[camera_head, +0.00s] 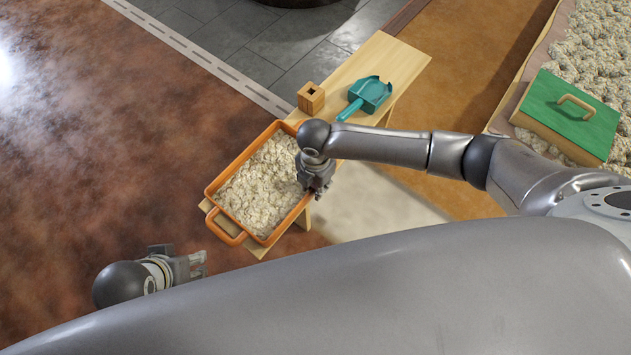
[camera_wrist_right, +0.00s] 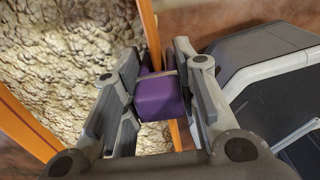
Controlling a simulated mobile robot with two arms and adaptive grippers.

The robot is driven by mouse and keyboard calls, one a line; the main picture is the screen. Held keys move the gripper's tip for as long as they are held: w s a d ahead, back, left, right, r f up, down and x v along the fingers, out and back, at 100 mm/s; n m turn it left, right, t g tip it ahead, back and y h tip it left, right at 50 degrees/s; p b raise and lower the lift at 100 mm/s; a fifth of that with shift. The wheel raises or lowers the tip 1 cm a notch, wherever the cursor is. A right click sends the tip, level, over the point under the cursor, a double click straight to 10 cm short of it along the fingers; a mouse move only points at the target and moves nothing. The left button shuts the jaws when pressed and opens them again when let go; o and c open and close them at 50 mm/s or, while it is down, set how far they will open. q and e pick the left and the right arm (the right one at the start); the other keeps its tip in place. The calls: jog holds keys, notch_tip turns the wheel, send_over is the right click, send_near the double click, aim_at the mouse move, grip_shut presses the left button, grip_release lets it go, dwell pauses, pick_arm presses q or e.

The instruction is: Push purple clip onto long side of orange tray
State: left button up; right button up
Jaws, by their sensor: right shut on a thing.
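The orange tray (camera_head: 218,183) is full of pale, lumpy material and sits on a wooden bench. My right gripper (camera_head: 316,192) is over the tray's right long side, pointing down. In the right wrist view, it is shut on the purple clip (camera_wrist_right: 158,98), which lies in line with the orange rim (camera_wrist_right: 149,30). The rim shows above and below the clip; I cannot tell how far the clip sits over it. The clip is hidden in the head view. My left gripper (camera_head: 203,264) is empty, left of the tray's near end; its finger gap is unclear.
The wooden bench (camera_head: 385,55) carries a small wooden block (camera_head: 311,98) and a teal dustpan-like scoop (camera_head: 367,95) beyond the tray. A green lid with a handle (camera_head: 570,115) lies at right by more lumpy material. The floor left of the tray is clear.

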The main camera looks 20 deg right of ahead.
jog(key=shift+f, duration=0.15)
dwell(0.4)
jog(key=shift+o, duration=0.3)
jog(key=shift+s+f, duration=0.1)
jog(key=c, duration=0.3)
jog(key=shift+c, duration=0.2)
jog(key=o, duration=0.4)
jog(key=o, duration=0.7)
